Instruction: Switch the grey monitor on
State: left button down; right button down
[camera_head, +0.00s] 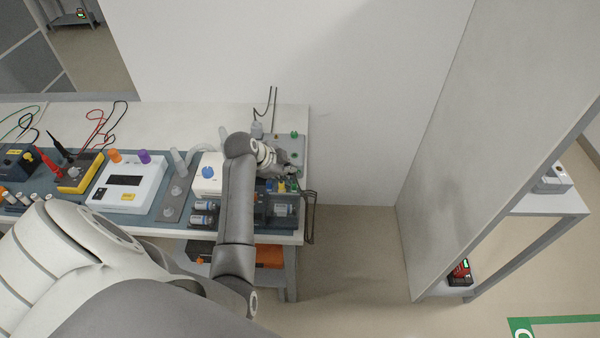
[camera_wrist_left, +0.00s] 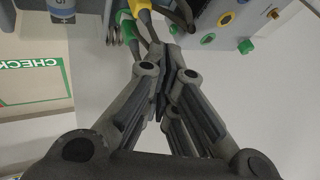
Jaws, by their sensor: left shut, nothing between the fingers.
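A grey box (camera_head: 284,142) with green knobs stands at the right end of the bench. It may be the grey monitor, but I cannot tell for sure. My right gripper is not in view.
Green- and yellow-handled tools (camera_wrist_left: 130,28) are close beside the fingertips. A white device (camera_head: 127,183) and a yellow meter (camera_head: 80,174) with cables stand left along the bench (camera_head: 180,118). A grey device (camera_head: 553,180) sits on a right-hand shelf. Floor right of the bench is clear.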

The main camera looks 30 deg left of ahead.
aim_at(300, 172)
pick_arm(q)
jog(key=shift+w, duration=0.15)
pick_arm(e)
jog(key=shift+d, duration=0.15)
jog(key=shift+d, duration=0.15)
pick_arm(q)
jog(key=shift+w, duration=0.1)
jog(key=x, duration=0.8)
jog(key=shift+w+f+p, duration=0.1)
jog(key=shift+w+p, duration=0.05)
jog(key=shift+p, duration=0.25)
jog(key=shift+x, duration=0.75)
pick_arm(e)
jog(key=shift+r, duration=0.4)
